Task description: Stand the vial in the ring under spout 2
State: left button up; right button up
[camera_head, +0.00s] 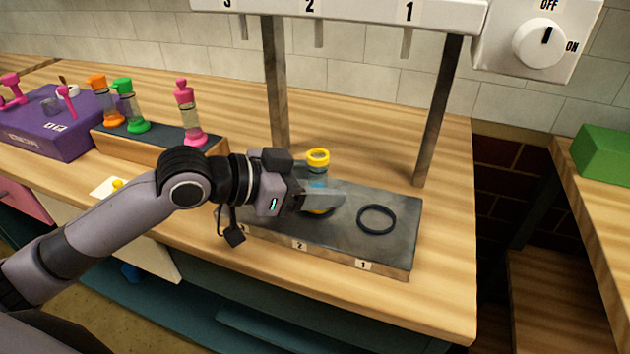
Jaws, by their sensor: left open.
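A clear vial with a yellow cap (317,158) and a yellow base stands upright on the dark plate (345,245), in line with label 2. Its lower body is partly hidden by my left gripper's finger. The ring at position 2 is mostly hidden, so I cannot tell exactly how the base sits in it. My left gripper (322,199) is open, with its fingers at the vial's lower part. Spout 2 (318,34) hangs above and behind the vial. My right gripper is not in view.
An empty ring (376,219) lies at position 1. Posts (437,115) carry the spout bar. The switch knob (540,43) points to OFF. A wooden rack (150,152) holds orange, green and pink vials beside a purple box (50,135). The counter right of the plate is clear.

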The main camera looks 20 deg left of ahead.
pick_arm(q)
jog(key=shift+r, duration=0.2)
jog(key=v, duration=0.9)
jog(key=shift+f+b, duration=0.2)
jog(key=shift+b, duration=0.15)
jog(key=shift+b+v, duration=0.3)
jog(key=shift+v, duration=0.7)
jog(key=shift+s+a+r, duration=0.25)
jog(key=shift+s+a, duration=0.05)
jog(key=shift+a, duration=0.05)
jog(key=shift+s+a, duration=0.1)
